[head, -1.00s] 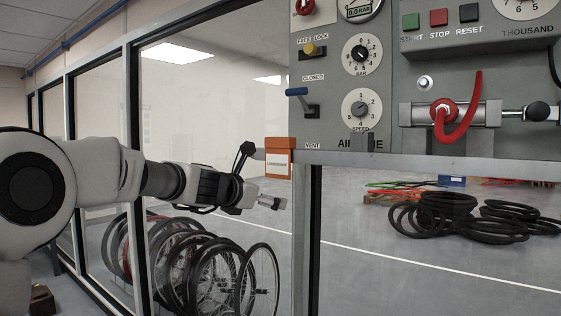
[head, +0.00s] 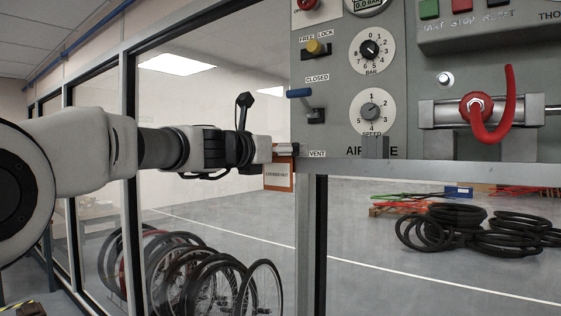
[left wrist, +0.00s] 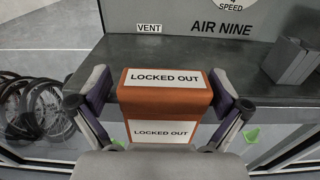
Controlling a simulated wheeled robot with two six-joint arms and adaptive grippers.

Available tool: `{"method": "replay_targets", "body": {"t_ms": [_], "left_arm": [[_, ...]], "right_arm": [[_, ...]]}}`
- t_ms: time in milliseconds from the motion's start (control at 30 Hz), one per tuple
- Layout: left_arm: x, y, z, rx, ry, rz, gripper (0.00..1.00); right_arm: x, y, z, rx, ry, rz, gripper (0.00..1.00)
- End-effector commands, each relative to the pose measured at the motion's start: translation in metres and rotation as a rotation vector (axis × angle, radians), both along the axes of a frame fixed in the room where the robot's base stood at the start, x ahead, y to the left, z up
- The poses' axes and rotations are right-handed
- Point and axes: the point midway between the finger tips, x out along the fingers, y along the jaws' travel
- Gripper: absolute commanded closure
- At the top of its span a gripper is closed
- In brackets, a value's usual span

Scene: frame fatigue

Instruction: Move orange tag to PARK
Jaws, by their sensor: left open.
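The orange tag (head: 279,184) sits at the left end of the grey ledge and hangs down over its front edge. In the left wrist view the tag (left wrist: 165,101) shows two white "LOCKED OUT" labels, one on top and one on the front. My left gripper (left wrist: 160,90) is open, with one finger on each side of the tag; I cannot tell if the pads touch it. In the head view the left gripper (head: 280,148) is at the tag's upper part and partly covers it. No PARK marking is readable. My right gripper is not in view.
The grey control panel (head: 335,120) rises behind the ledge (head: 440,172), with a blue-handled lever (head: 299,93) above VENT and a grey block (left wrist: 291,61) to the right. Window frames and glass stand below and left.

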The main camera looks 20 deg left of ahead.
Motion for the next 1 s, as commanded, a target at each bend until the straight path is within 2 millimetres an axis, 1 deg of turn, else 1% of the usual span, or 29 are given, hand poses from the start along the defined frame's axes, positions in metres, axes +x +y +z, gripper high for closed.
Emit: {"method": "replay_targets", "body": {"t_ms": [33, 67, 100, 133, 167, 333, 400, 467, 533, 567, 667, 700, 833, 900, 1000], "left_arm": [[-0.001, 0.0, 0.002, 0.0, -0.002, 0.0, 0.11], [-0.001, 0.0, 0.002, 0.0, -0.002, 0.0, 0.21], [-0.001, 0.0, 0.002, 0.0, -0.002, 0.0, 0.36], [-0.001, 0.0, 0.002, 0.0, -0.002, 0.0, 0.46], [-0.001, 0.0, 0.002, 0.0, -0.002, 0.0, 0.52], [0.0, 0.0, 0.001, 0.001, -0.001, 0.0, 0.52], [0.0, 0.0, 0.001, 0.001, 0.0, 0.001, 0.62], [0.0, 0.001, 0.001, 0.001, 0.0, 0.001, 0.62], [0.0, 0.0, 0.007, 0.001, -0.001, 0.0, 0.63], [0.0, 0.0, 0.012, 0.002, -0.002, 0.0, 0.63], [0.0, 0.0, 0.036, 0.002, -0.004, 0.0, 0.63], [0.0, 0.0, 0.047, 0.003, -0.004, 0.0, 0.63], [0.0, 0.0, 0.08, 0.003, -0.004, 0.0, 0.63], [0.0, 0.0, 0.092, 0.002, -0.004, 0.0, 0.63], [0.001, 0.0, 0.101, 0.001, -0.003, 0.0, 0.63]], "right_arm": [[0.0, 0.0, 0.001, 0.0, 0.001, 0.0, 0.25], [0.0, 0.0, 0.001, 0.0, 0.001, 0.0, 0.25], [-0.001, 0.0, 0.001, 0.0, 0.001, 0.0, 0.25], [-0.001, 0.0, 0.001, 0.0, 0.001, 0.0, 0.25], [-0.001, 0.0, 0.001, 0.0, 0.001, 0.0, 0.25], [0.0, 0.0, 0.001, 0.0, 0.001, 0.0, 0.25], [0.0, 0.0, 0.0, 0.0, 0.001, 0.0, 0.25], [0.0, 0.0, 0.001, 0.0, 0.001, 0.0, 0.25], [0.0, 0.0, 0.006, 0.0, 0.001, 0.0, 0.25], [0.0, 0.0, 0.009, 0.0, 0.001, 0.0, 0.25], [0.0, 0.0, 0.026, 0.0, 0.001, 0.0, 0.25], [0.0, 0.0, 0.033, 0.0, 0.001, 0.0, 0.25], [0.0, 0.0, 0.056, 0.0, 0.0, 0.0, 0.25], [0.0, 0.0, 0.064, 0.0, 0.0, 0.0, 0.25], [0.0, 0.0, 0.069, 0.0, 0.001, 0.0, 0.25]]}}
